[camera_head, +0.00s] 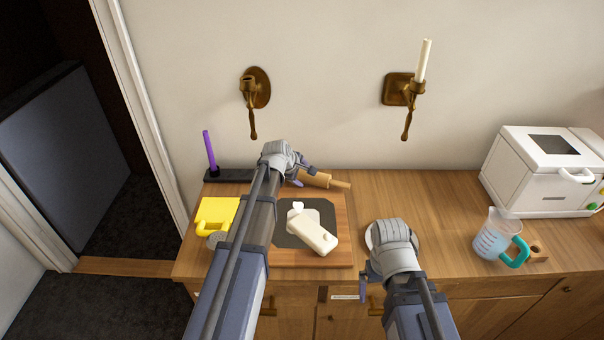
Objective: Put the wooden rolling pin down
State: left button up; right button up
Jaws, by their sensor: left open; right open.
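The wooden rolling pin (318,179) lies at the back of the counter, behind the wooden board, with its handle pointing right. Its left end is hidden behind my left gripper (303,174). My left gripper is open at the left part of the pin; whether its fingers touch the pin cannot be told. My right gripper (366,281) is open and empty near the counter's front edge, to the right of the board, with its fingers partly hidden by its own wrist.
A wooden board (343,236) with a dark inset carries a cream block (312,231). A yellow object (216,213) and a purple stick on a black base (230,175) stand left. A measuring jug (492,238) and white appliance (540,172) stand right. The back-middle counter is clear.

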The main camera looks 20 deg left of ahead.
pick_arm(q)
jog(key=p+v, duration=0.9)
jog(key=v, duration=0.3)
jog(key=shift+r, duration=0.15)
pick_arm(e)
notch_tip(320, 180, up, 10)
jog(key=shift+f, duration=0.25)
pick_arm(q)
jog(key=b+x, duration=0.9)
jog(key=x, duration=0.3)
jog(key=shift+b, duration=0.35)
pick_arm(e)
notch_tip(320, 180, down, 9)
jog(key=shift+f, duration=0.2)
